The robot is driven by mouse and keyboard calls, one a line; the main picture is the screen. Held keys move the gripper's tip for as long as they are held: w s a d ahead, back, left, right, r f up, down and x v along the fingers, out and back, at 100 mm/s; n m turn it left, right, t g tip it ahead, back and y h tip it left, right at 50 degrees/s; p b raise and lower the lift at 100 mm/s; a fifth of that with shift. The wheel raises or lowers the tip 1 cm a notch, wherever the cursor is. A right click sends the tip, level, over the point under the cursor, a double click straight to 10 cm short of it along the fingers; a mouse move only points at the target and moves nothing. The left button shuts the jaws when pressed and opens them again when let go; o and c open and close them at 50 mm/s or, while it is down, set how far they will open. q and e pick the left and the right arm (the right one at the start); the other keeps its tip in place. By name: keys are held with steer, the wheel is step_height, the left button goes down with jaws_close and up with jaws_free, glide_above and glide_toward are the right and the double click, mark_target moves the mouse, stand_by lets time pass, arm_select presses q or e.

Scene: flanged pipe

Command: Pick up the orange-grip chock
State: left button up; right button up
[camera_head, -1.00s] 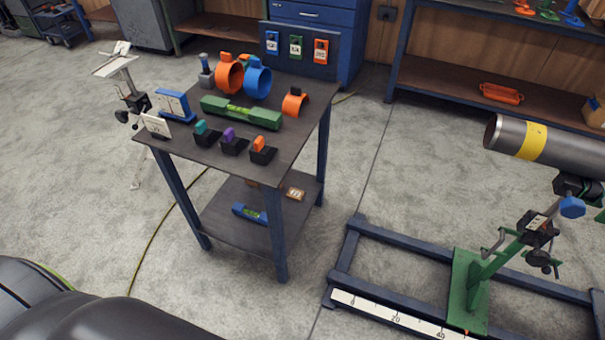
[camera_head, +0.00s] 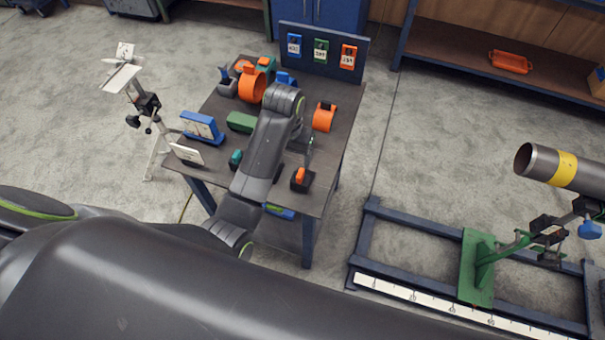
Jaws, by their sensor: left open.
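The orange-grip chock (camera_head: 301,179), a black block with an orange grip on top, sits near the front right edge of the small table (camera_head: 337,135). My left arm reaches over the table. My left gripper (camera_head: 307,155) is small and partly hidden by its own wrist; it is open and points down just behind and above the orange-grip chock. I see no clear contact between them. The teal-grip chock (camera_head: 236,158) stands to the left of my arm. The purple-grip chock is hidden behind the arm. My right gripper is not in view.
A green level (camera_head: 240,122) is partly covered by my arm. The steel pipe (camera_head: 541,164) is away to the right.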

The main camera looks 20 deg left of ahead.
arm_select(q)
step_height(320, 180, up, 2)
steer(key=w+d, duration=0.2)
steer(key=b, duration=0.4)
glide_above(301, 171)
steer(key=f, duration=0.4)
steer(key=shift+s+f, duration=0.2)
step_height(301, 171, down, 6)
steer(key=shift+a+f+p, duration=0.1)
steer(key=shift+f+p, duration=0.15)
steer(key=shift+p, duration=0.5)
steer(key=shift+w+f, duration=0.1)
steer(key=shift+f, duration=0.3)
steer(key=shift+w+f, duration=0.1)
steer(key=shift+f, duration=0.4)
steer(key=shift+w+f+p, duration=0.15)
steer(key=shift+f+p, duration=0.05)
steer(key=shift+f, duration=0.85)
steer(key=shift+w+f+p, duration=0.1)
steer(key=shift+f+p, duration=0.1)
steer(key=shift+f, duration=0.85)
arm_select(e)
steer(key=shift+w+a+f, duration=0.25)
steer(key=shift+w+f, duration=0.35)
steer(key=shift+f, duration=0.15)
arm_select(q)
steer(key=c, duration=1.2)
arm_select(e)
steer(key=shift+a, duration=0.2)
